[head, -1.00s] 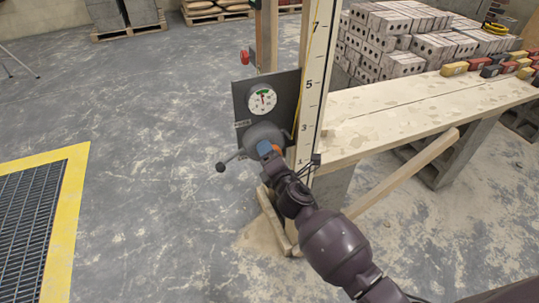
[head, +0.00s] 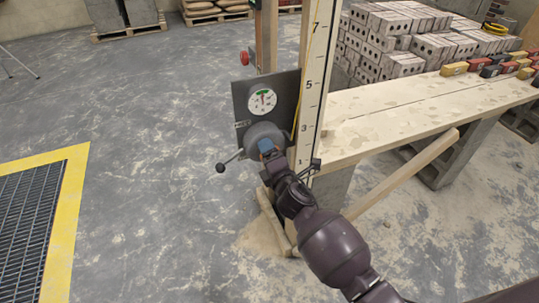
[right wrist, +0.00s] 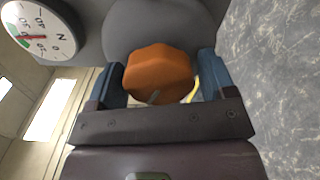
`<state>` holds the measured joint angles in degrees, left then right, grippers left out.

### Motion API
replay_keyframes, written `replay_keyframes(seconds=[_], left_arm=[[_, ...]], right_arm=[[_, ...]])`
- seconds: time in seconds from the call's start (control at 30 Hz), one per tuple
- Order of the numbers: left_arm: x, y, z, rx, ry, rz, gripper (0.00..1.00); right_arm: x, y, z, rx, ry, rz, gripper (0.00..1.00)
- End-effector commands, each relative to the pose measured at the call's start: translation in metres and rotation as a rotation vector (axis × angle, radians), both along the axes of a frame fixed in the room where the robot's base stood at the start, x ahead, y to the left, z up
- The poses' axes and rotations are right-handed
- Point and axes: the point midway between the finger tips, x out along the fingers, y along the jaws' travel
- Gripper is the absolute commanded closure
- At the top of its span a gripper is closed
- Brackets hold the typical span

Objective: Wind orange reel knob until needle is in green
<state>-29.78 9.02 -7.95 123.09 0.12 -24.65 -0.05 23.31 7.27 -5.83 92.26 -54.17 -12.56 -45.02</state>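The orange reel knob (right wrist: 158,75) sits on the front of a round grey reel (head: 262,134). My right gripper (head: 268,150) is at the knob; in the right wrist view its two blue-grey fingers (right wrist: 162,80) lie close against both sides of it. A white round gauge (head: 262,101) is on a dark plate above the reel, with a green band at the top of its dial. Its red needle (right wrist: 34,37) points toward the dial's top, near the green; the exact reading is too small to tell. My left gripper is out of view.
A crank handle with a dark ball (head: 221,167) sticks out left of the reel. A numbered staff (head: 314,75) stands right beside it. A plank bench (head: 420,115) runs right, with bricks (head: 390,45) behind. Open floor and a yellow-edged grate (head: 68,200) lie left.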

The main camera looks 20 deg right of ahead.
Motion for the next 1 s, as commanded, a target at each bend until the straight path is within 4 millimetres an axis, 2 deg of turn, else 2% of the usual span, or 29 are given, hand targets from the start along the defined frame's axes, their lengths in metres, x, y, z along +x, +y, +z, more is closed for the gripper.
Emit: replay_keyframes(seconds=[0.03, 0.07, 0.47, 0.57, 1.0], left_arm=[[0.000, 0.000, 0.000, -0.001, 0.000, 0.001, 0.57], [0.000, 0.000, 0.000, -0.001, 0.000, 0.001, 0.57], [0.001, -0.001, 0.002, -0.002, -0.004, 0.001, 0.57], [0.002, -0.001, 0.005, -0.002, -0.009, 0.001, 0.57], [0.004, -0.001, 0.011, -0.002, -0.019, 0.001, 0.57]], right_arm=[[0.000, 0.000, 0.000, 0.000, 0.000, 0.000, 0.16], [0.000, 0.000, 0.000, 0.000, 0.000, 0.000, 0.11], [-0.007, 0.000, 0.000, -0.001, 0.000, 0.000, 0.11], [-0.017, 0.000, 0.001, -0.001, 0.000, 0.000, 0.11], [-0.086, -0.003, 0.001, 0.000, 0.000, -0.001, 0.11]])
